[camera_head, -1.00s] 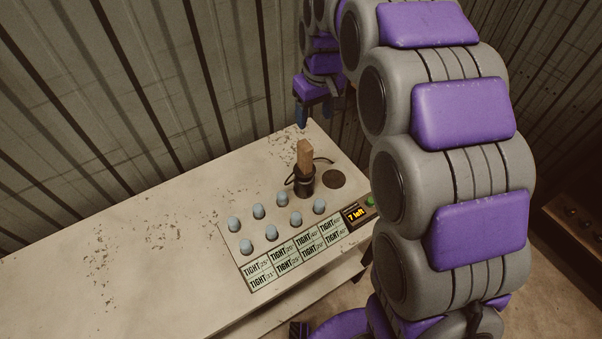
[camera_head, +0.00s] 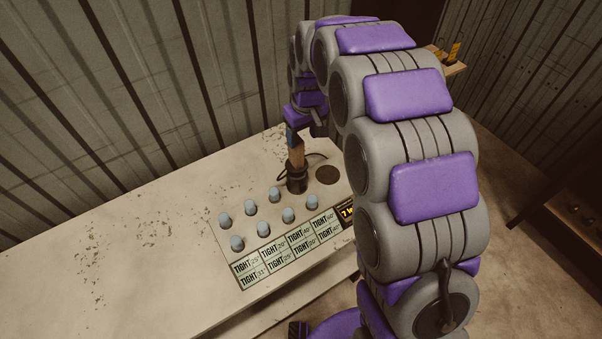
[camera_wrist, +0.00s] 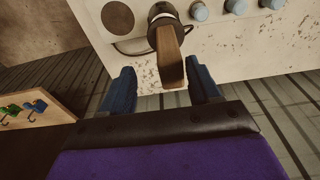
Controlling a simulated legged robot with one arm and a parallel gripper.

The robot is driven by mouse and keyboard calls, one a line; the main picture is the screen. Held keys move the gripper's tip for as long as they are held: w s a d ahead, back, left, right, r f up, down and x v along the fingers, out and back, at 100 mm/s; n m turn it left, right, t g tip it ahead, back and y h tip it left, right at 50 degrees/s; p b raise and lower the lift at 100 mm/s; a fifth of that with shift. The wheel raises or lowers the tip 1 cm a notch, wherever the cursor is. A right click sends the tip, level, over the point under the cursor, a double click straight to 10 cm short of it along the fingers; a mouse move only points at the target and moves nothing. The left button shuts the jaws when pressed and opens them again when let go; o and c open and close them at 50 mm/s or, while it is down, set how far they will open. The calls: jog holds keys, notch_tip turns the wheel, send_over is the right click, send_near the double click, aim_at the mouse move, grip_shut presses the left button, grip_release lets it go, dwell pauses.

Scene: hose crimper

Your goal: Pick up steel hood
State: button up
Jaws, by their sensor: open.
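I cannot pick out a part that is plainly a steel hood. A brown wooden handle (camera_head: 297,155) stands up from a dark round holder (camera_head: 297,182) on the pale bench. In the wrist view the handle (camera_wrist: 171,62) points towards my gripper, with the dark holder (camera_wrist: 163,22) behind it. My gripper (camera_wrist: 160,68) is open, with one blue finger on each side of the handle's line. In the head view my gripper (camera_head: 294,138) is at the handle's top and partly hidden. I cannot tell whether the fingers touch it.
Several pale blue knobs (camera_head: 250,207) stand left and in front of the holder, behind "TIGHT" labels (camera_head: 273,250). A dark round disc (camera_head: 328,174) lies right of the holder, and a cable (camera_wrist: 128,45) loops beside it. The bench's left side (camera_head: 110,250) is clear. A corrugated wall (camera_head: 130,90) stands behind.

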aim_at(298, 138)
jog(key=a+f, duration=0.1)
jog(key=a+f+b, duration=0.1)
jog(key=f, duration=0.1)
jog(key=w+a+f, duration=0.1)
jog(key=f, duration=0.1)
jog(key=shift+a+f+b, duration=0.1)
jog(key=shift+a+b, duration=0.1)
jog(key=shift+b, duration=0.1)
jog(key=shift+d+f, duration=0.15)
jog(key=shift+d, duration=0.1)
jog(key=shift+s+d, duration=0.1)
jog(key=shift+d, duration=0.65)
jog(key=shift+d+r, duration=0.2)
jog(key=shift+c, duration=0.6)
jog(key=shift+a, duration=0.2)
jog(key=shift+c, duration=1.4)
jog(key=shift+a+f, duration=0.1)
jog(key=shift+a, duration=0.65)
jog(key=c, duration=0.5)
jog(key=shift+d, duration=0.3)
grip_shut()
jog(key=shift+d, duration=0.35)
